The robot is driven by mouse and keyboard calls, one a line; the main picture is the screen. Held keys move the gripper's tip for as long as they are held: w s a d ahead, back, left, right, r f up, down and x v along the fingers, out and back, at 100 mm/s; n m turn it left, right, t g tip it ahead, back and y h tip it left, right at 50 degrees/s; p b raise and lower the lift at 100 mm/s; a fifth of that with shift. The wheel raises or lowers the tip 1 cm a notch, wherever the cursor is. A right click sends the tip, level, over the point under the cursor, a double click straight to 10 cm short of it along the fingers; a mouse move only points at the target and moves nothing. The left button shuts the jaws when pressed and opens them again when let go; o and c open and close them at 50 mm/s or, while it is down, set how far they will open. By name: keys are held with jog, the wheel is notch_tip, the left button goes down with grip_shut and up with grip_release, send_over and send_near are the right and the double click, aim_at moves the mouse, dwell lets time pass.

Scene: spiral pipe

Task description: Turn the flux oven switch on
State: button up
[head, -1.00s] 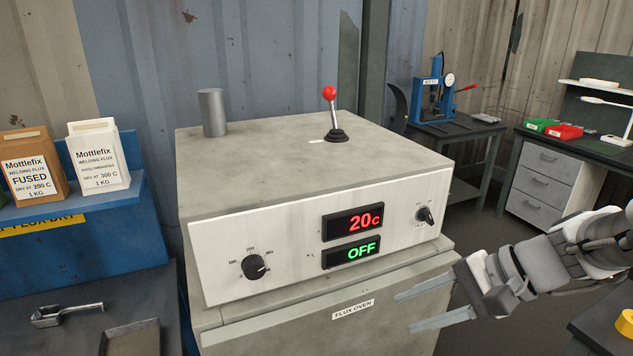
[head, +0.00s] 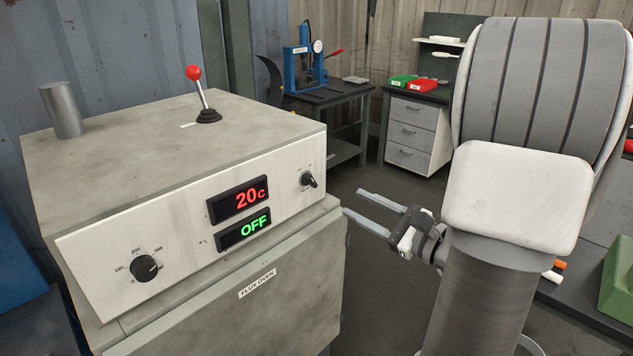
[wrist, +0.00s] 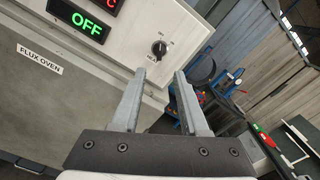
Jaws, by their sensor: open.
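The flux oven (head: 297,285) is a grey box with a white front panel, at the left in the head view. Its small black switch knob (head: 308,180) is at the panel's right end; it also shows in the wrist view (wrist: 159,48), just beyond my fingertips. The green display (head: 243,229) reads OFF, and the red display (head: 237,201) reads 20c. My gripper (head: 360,203) is open and empty, to the right of the panel and a little below the knob in the head view. In the wrist view the knob lies between the lines of my two fingers (wrist: 159,75), apart from them.
A larger black dial (head: 144,268) sits at the panel's left. A red-topped lever (head: 194,73) and a grey cylinder (head: 63,110) stand on the oven. A blue press (head: 306,62) is on a bench behind. Floor is clear between oven and drawers (head: 411,135).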

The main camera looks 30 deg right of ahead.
aim_at(314, 183)
jog(key=p+x, duration=0.1)
jog(key=x, duration=1)
jog(key=shift+w+a, duration=0.1)
jog(key=shift+w, duration=0.25)
jog(key=shift+c, duration=0.3)
grip_shut()
